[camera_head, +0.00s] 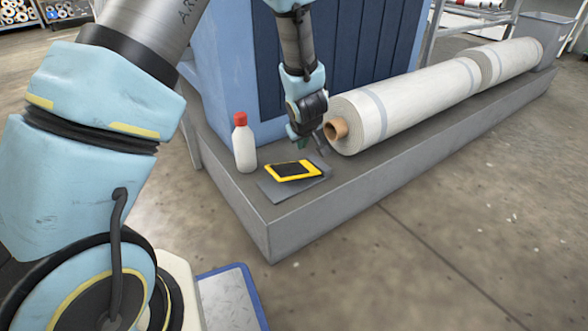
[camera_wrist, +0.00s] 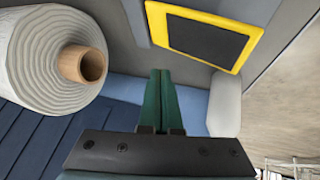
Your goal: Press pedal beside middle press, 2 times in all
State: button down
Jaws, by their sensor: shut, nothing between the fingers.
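The pedal (camera_head: 293,171) has a black top in a yellow frame and lies on a grey plate on the plinth, near its left front corner. In the wrist view the pedal (camera_wrist: 206,38) is at the upper right. My gripper (camera_head: 303,142) is above and just behind the pedal in the head view, pointing down. Its green fingers (camera_wrist: 160,75) are together and empty in the wrist view. They look apart from the pedal; the exact height is hard to tell. The blue press body (camera_head: 345,45) stands behind.
A white bottle with a red cap (camera_head: 244,145) stands left of the pedal; its white body (camera_wrist: 225,105) is close to the fingers' right in the wrist view. A large white roll (camera_head: 400,105) with a cardboard core lies to the right. The plinth's front edge (camera_head: 330,220) borders open floor.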

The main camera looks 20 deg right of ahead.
jog(key=r, duration=0.1)
jog(key=d+r, duration=0.1)
jog(key=r, duration=0.1)
jog(key=shift+w+r+p, duration=0.1)
jog(key=shift+r+p, duration=0.2)
jog(key=shift+f, duration=0.1)
jog(key=b, duration=1)
send_over(297, 166)
jog(key=s, duration=0.2)
jog(key=f, duration=0.7)
jog(key=shift+a+f, duration=0.25)
jog(key=shift+f, duration=0.05)
jog(key=shift+s+a+f+b, duration=0.1)
jog(key=shift+a+f+b, duration=0.05)
jog(key=shift+f+b, duration=0.2)
jog(key=shift+f, duration=0.1)
jog(key=shift+a+f+b, duration=0.1)
jog(key=shift+f+b, duration=0.2)
